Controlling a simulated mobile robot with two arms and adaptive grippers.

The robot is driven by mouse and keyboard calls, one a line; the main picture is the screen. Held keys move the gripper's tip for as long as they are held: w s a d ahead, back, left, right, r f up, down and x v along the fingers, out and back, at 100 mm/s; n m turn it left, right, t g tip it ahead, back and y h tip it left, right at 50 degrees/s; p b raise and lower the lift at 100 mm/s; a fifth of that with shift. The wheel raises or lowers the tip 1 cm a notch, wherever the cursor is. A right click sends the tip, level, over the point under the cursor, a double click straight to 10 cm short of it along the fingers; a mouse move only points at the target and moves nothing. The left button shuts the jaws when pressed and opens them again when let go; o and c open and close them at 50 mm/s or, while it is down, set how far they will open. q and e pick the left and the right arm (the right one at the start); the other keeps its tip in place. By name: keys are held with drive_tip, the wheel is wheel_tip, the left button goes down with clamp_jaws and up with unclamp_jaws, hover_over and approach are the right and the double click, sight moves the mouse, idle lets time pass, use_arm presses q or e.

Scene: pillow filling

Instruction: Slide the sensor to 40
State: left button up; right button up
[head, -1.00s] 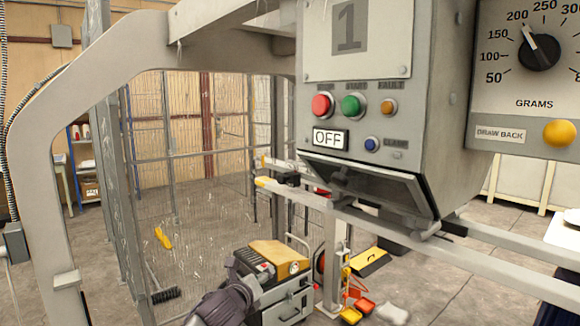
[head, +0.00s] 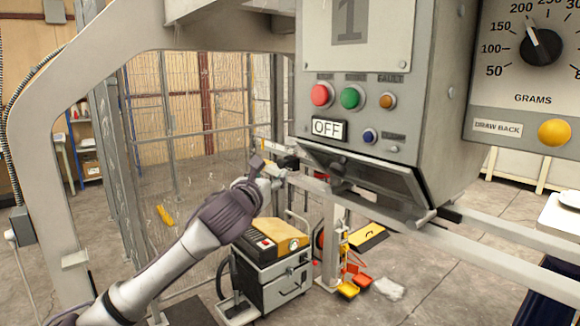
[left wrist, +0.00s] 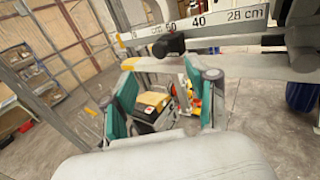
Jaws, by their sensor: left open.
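The sensor (left wrist: 170,46) is a small black block on a pale horizontal rail (left wrist: 150,64) in the left wrist view. A white scale (left wrist: 228,17) with cm figures runs above it, and the sensor sits about below the 50 mark, to the left of 40. In the head view the sensor (head: 286,162) is a small dark block, partly hidden by my left gripper (head: 270,174). My left gripper's teal-padded fingers (left wrist: 170,72) are apart and empty, just short of the rail, with the sensor beyond the gap between them. My right gripper is not in view.
A grey control box (head: 360,100) with buttons and an OFF sign hangs right of the gripper, with a tilted flap (head: 370,180) under it. A wheeled machine (head: 270,262) stands on the floor below. Wire fencing (head: 190,130) is behind.

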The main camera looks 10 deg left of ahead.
sight(280, 164)
use_arm(q)
drive_tip(key=w, duration=0.3)
drive_tip(key=shift+w+d+b, duration=0.15)
drive_tip(key=shift+w+b, duration=0.1)
drive_tip(key=shift+b, duration=0.1)
drive_tip(key=shift+w+r+p, duration=0.2)
drive_tip(key=shift+w+p, duration=0.5)
drive_tip(key=shift+w, duration=0.2)
drive_tip(key=shift+w+d+p, duration=0.1)
drive_tip(key=shift+w+p, duration=0.75)
drive_tip(key=shift+w, duration=0.35)
drive_tip(key=shift+w+f+p, duration=0.1)
drive_tip(key=shift+w+p, duration=0.4)
drive_tip(key=shift+w, duration=0.4)
drive_tip(key=shift+w+d, duration=0.1)
drive_tip(key=shift+w, duration=0.1)
drive_tip(key=shift+f, duration=0.15)
drive_tip(key=shift+c, duration=0.8)
drive_tip(key=c, duration=0.6)
